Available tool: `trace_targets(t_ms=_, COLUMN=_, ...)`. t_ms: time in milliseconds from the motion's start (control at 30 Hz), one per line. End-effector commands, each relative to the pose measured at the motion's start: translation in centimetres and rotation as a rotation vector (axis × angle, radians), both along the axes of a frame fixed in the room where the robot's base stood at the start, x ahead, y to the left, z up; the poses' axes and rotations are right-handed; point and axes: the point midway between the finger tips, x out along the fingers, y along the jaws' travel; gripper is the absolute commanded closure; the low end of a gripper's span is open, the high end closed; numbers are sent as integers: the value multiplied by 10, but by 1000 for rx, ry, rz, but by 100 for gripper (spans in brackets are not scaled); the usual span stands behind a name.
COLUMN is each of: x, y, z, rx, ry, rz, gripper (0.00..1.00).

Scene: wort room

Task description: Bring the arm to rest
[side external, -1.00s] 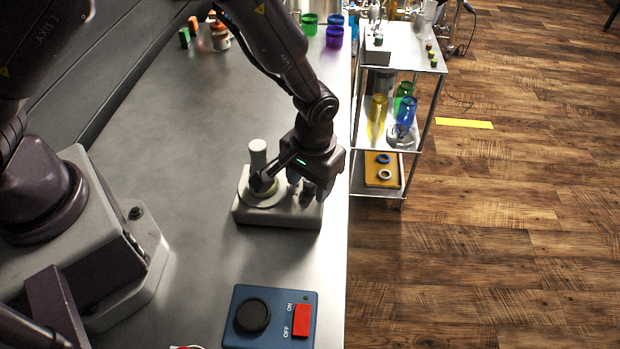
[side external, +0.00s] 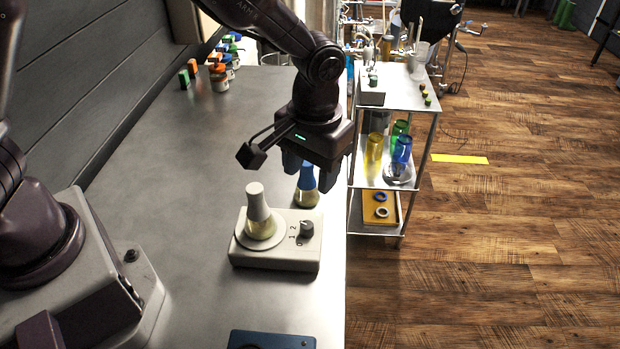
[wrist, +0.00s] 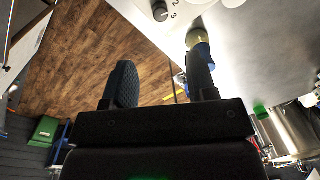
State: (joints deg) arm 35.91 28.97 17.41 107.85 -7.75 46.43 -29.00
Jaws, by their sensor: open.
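My gripper (side external: 309,174) is raised above the bench near its right edge, fingers down, apart and empty. In the wrist view its two fingers (wrist: 160,78) are spread. A pale stirrer plate (side external: 275,263) with a knob (side external: 306,229) sits on the bench below and nearer the camera. A flask with a pale yellow base and whitish neck (side external: 258,212) stands upright on its disc. A blue-necked flask (side external: 306,194) stands behind the plate, partly hidden by my gripper; in the wrist view it (wrist: 199,44) shows beyond the right finger.
A blue box (side external: 270,340) is cut off at the bottom of the side view. A metal cart (side external: 408,97) with coloured glassware stands close to the bench's right edge. Small bottles and blocks (side external: 215,70) sit at the back left. The bench's left middle (side external: 165,150) is clear.

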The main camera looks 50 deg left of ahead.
Motion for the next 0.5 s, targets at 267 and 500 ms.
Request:
trace_targets(t_ms=267, x=0, y=0, z=0, rx=0, ry=0, rz=-5, gripper=48)
trace_targets(t_ms=500, x=-33, y=11, z=8, rx=-7, ry=64, rz=-198, gripper=48)
